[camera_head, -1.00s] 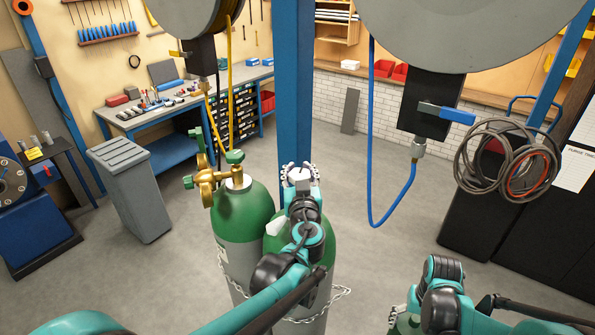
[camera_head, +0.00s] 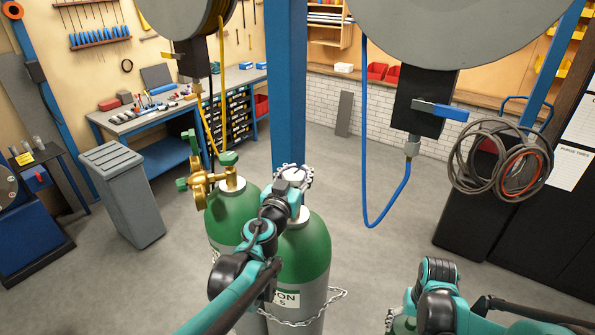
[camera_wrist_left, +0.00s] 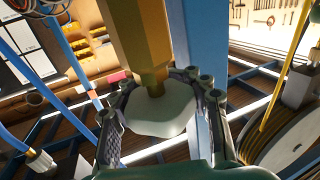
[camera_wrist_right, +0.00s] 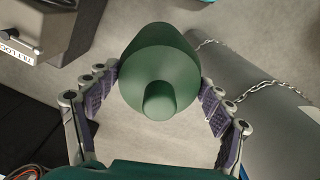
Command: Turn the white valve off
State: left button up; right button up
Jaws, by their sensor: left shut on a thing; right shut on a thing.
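The white valve (camera_head: 293,174) is a pale knob on top of the right-hand green and grey gas cylinder (camera_head: 305,250). In the left wrist view the white valve (camera_wrist_left: 160,112) sits on a brass stem between the fingers. My left gripper (camera_head: 295,177) is shut on it from above, one finger on each side. My right gripper (camera_wrist_right: 160,82) is low at the right in the head view, mostly hidden by its own arm. In the right wrist view it is shut on a green dome-shaped thing (camera_wrist_right: 160,55) with a round stub.
A second gas cylinder (camera_head: 232,205) with a brass regulator (camera_head: 200,182) stands close on the left. A chain (camera_head: 325,300) hangs around the cylinders. A blue post (camera_head: 290,80) rises behind. A blue hose (camera_head: 366,150) hangs to the right. A grey bin (camera_head: 125,190) stands left.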

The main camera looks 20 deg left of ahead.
pick_arm(q)
jog(key=o, duration=1.4)
jog(key=shift+c, duration=0.2)
jog(key=s, duration=1.2)
jog(key=shift+a, duration=0.3)
